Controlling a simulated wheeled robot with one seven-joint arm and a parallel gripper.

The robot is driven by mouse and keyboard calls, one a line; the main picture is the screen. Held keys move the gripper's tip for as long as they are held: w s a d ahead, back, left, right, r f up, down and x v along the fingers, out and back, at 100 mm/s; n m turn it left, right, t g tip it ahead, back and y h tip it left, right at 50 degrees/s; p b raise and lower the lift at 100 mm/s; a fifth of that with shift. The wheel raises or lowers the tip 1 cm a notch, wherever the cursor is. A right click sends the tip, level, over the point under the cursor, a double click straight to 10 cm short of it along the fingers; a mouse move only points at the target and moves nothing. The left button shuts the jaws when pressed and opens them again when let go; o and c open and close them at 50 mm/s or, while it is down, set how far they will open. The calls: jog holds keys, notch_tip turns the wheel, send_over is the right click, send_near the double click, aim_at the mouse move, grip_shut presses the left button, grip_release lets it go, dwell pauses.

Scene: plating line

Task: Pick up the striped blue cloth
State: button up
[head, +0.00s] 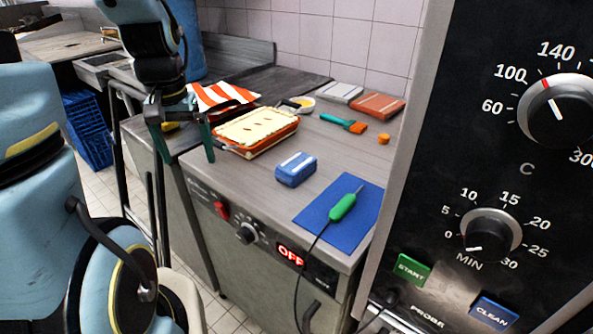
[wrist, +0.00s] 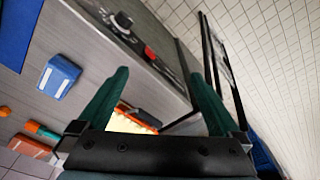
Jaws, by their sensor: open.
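The striped blue cloth (head: 296,169) is a small folded blue bundle with white stripes on top. It lies on the grey counter, right of the food-filled orange dish (head: 284,133) in the head view. It also shows at the left of the wrist view (wrist: 58,76), outside the jaws. My gripper (head: 187,158) has dark green fingers spread apart and empty, over the counter's left end near the dish. In the wrist view my gripper (wrist: 163,80) is open with no object between its fingertips. The cloth is clear of both fingers.
An orange-and-white striped cloth (head: 219,95) lies behind the dish. A blue mat (head: 361,226) with a green corded probe (head: 343,207) lies front right. A teal-handled brush (head: 343,123) lies at the back. An oven panel (head: 490,130) fills the right. Bare counter surrounds the blue cloth.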

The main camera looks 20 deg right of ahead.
jog(key=w+d+m, duration=0.2)
jog(key=d+m, duration=0.2)
jog(key=d, duration=0.7)
jog(key=m+g+b, duration=0.1)
jog(key=m, duration=0.3)
send_near(296, 163)
jog(key=shift+w, duration=0.15)
jog(key=shift+d+f, duration=0.1)
jog(key=shift+f, duration=0.15)
notch_tip(296, 163, down, 5)
jog(key=shift+r+p, duration=0.1)
jog(key=shift+p, duration=0.35)
jog(key=shift+f+p, duration=1.15)
jog(key=shift+f, duration=1.55)
jog(key=shift+c, duration=0.2)
jog(key=c, duration=1.4)
notch_tip(296, 163, up, 10)
jog(key=b, duration=0.2)
jog(key=shift+b, duration=0.4)
